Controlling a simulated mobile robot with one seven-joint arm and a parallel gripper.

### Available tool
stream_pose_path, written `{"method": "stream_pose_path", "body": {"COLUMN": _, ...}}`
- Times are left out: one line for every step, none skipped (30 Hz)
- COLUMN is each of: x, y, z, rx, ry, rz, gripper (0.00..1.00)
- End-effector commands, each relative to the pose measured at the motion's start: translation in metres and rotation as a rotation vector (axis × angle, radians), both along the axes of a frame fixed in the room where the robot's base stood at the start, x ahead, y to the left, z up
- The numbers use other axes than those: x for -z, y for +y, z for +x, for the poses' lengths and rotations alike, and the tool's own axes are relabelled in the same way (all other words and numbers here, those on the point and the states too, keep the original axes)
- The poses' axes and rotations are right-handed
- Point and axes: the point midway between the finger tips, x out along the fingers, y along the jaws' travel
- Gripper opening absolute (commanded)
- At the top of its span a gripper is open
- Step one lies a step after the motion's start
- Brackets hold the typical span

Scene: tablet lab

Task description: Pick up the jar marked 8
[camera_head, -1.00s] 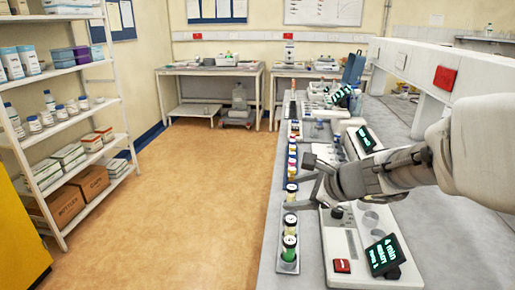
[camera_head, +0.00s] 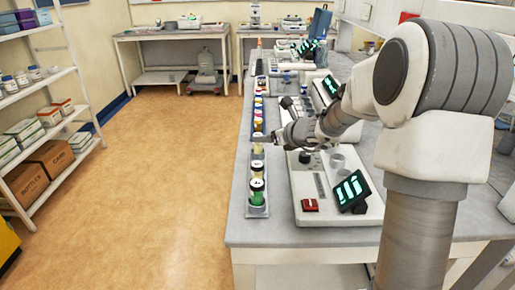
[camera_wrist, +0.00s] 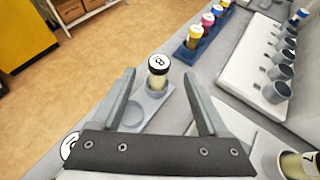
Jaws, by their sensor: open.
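The jar marked 8 (camera_wrist: 158,71) stands upright, with a black-rimmed white lid and a pale yellowish body, at the far end of a grey tray (camera_wrist: 139,112) with empty round wells. In the wrist view my gripper (camera_wrist: 159,74) is open, one finger on either side of the jar in the picture, and I see no contact. In the head view my gripper (camera_head: 262,139) is over the row of jars at the bench's left edge. The number on the jar cannot be read there.
A jar marked 7 (camera_wrist: 298,164) is at the lower right of the wrist view. A blue rack (camera_wrist: 205,38) holds several coloured jars beyond. In the head view a green jar (camera_head: 257,192) stands nearest, and a device with a screen (camera_head: 350,190) sits to the right. The floor left is clear.

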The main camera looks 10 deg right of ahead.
Motion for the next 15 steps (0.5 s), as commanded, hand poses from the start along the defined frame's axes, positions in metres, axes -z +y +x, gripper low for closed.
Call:
{"method": "stream_pose_path", "body": {"x": 0.004, "y": 0.002, "z": 0.005, "rx": 0.0, "ry": 0.001, "rz": 0.001, "gripper": 0.77}}
{"method": "stream_pose_path", "body": {"x": 0.005, "y": 0.003, "z": 0.007, "rx": 0.0, "ry": 0.001, "rz": 0.001, "gripper": 0.77}}
{"method": "stream_pose_path", "body": {"x": 0.006, "y": 0.004, "z": 0.01, "rx": 0.0, "ry": -0.001, "rz": 0.0, "gripper": 0.77}}
{"method": "stream_pose_path", "body": {"x": 0.006, "y": 0.004, "z": 0.011, "rx": 0.0, "ry": -0.001, "rz": 0.0, "gripper": 0.77}}
{"method": "stream_pose_path", "body": {"x": 0.007, "y": 0.005, "z": 0.012, "rx": 0.0, "ry": -0.001, "rz": 0.0, "gripper": 0.77}}
{"method": "stream_pose_path", "body": {"x": 0.008, "y": 0.006, "z": 0.013, "rx": 0.0, "ry": 0.0, "rz": 0.0, "gripper": 0.77}}
{"method": "stream_pose_path", "body": {"x": 0.01, "y": 0.006, "z": 0.015, "rx": 0.0, "ry": 0.0, "rz": 0.0, "gripper": 0.77}}
{"method": "stream_pose_path", "body": {"x": 0.012, "y": 0.008, "z": 0.017, "rx": -0.001, "ry": 0.001, "rz": -0.001, "gripper": 0.77}}
{"method": "stream_pose_path", "body": {"x": 0.015, "y": 0.009, "z": 0.02, "rx": -0.002, "ry": 0.0, "rz": 0.0, "gripper": 0.77}}
{"method": "stream_pose_path", "body": {"x": 0.018, "y": 0.011, "z": 0.023, "rx": -0.002, "ry": 0.0, "rz": 0.0, "gripper": 0.77}}
{"method": "stream_pose_path", "body": {"x": 0.021, "y": 0.013, "z": 0.027, "rx": -0.003, "ry": 0.001, "rz": 0.001, "gripper": 0.77}}
{"method": "stream_pose_path", "body": {"x": 0.025, "y": 0.015, "z": 0.031, "rx": -0.002, "ry": 0.001, "rz": 0.002, "gripper": 0.77}}
{"method": "stream_pose_path", "body": {"x": 0.028, "y": 0.016, "z": 0.035, "rx": -0.002, "ry": 0.0, "rz": 0.001, "gripper": 0.77}}
{"method": "stream_pose_path", "body": {"x": 0.03, "y": 0.018, "z": 0.038, "rx": -0.002, "ry": 0.001, "rz": 0.001, "gripper": 0.77}}
{"method": "stream_pose_path", "body": {"x": 0.031, "y": 0.019, "z": 0.042, "rx": -0.001, "ry": 0.0, "rz": 0.0, "gripper": 0.77}}
